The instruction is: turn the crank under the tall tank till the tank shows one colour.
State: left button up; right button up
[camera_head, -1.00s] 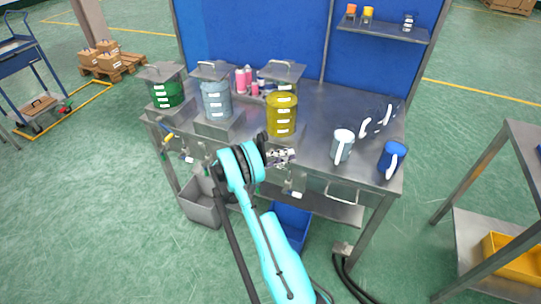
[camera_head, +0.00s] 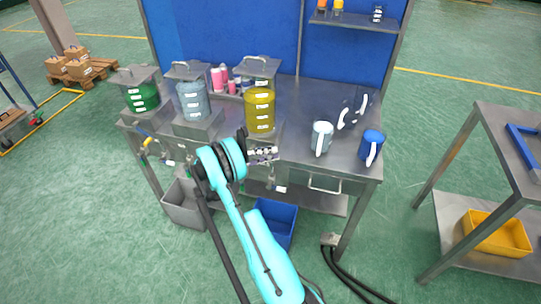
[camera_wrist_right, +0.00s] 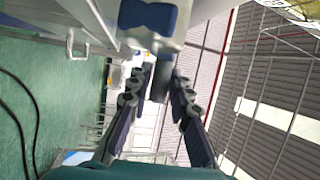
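The tallest-looking tank (camera_head: 260,110) stands at the bench front, with a metal lid and white labels. Its visible side looks yellow; fine shade differences are too small to tell. My right gripper (camera_head: 263,154) is just below and in front of it. The crank cannot be made out in the head view. In the wrist view, a dark grey bar (camera_wrist_right: 162,82) sits between the fingertips of my right gripper (camera_wrist_right: 161,72); whether they grip it is unclear. A white part with a blue patch (camera_wrist_right: 148,17) is just beyond. My left gripper is out of view.
A green tank (camera_head: 142,97) and a pale blue tank (camera_head: 193,100) stand left on the metal bench (camera_head: 300,125). A white-handled grey jug (camera_head: 321,137) and a blue jug (camera_head: 370,147) stand right. Grey (camera_head: 184,205) and blue (camera_head: 275,222) bins are below.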

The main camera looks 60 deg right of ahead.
jog(key=shift+o, duration=0.8)
jog(key=shift+f, duration=0.1)
notch_tip(320, 180, up, 10)
jog(key=shift+w+d+r, duration=0.1)
jog(key=shift+w+d, duration=0.05)
